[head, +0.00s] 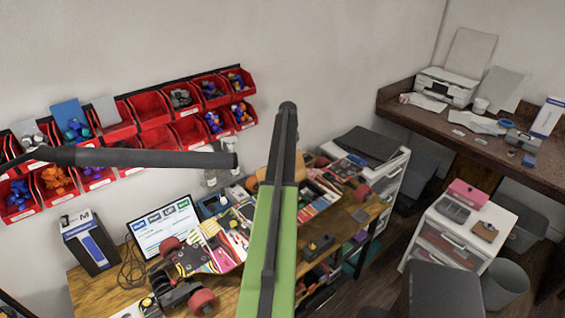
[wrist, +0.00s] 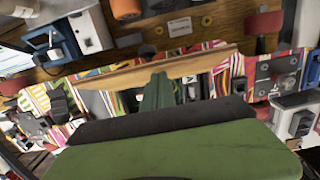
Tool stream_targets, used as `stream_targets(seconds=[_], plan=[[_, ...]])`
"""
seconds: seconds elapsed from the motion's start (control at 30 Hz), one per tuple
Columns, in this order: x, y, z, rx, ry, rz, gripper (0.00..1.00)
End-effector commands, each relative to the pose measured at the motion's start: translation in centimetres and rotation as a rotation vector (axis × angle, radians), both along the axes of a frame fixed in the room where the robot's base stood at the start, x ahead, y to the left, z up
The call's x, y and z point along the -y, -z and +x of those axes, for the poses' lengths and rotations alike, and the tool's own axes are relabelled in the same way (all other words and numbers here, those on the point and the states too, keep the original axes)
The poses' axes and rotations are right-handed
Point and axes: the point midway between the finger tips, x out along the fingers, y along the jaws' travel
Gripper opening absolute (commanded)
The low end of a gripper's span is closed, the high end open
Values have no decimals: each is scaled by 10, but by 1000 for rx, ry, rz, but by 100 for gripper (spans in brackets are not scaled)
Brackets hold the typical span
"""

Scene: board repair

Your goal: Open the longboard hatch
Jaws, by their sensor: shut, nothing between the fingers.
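The longboard with its striped, colourful deck (head: 217,250) lies on the wooden workbench, red wheels showing at its left end. My green and dark arm crosses in front and hides its middle; my gripper cannot be made out there. In the wrist view the deck (wrist: 205,60) runs across the picture. A light wooden strip (wrist: 205,62), perhaps the hatch panel seen near its edge, lies across the deck's middle. My gripper (wrist: 160,82) is shut and empty, its narrow green tip at the strip's lower edge. I cannot tell whether they touch, nor how far the hatch is open.
A lit screen (head: 163,229) and a dark box (head: 90,243) stand at the bench's left. Red wall bins (head: 150,108) hang behind. A dark chair (head: 440,292), white drawers (head: 455,238) and a grey bin (head: 505,283) stand right of some open floor.

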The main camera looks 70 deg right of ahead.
Motion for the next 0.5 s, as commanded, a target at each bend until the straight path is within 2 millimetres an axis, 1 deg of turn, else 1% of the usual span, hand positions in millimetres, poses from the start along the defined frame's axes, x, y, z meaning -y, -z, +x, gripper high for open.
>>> stream_targets(seconds=[0.27, 0.37, 0.5], plan=[[-1, -1, -1, 0, 0, 0, 0], [-5, -6, -3, 0, -2, 0, 0], [-18, -19, -12, 0, -4, 0, 0]])
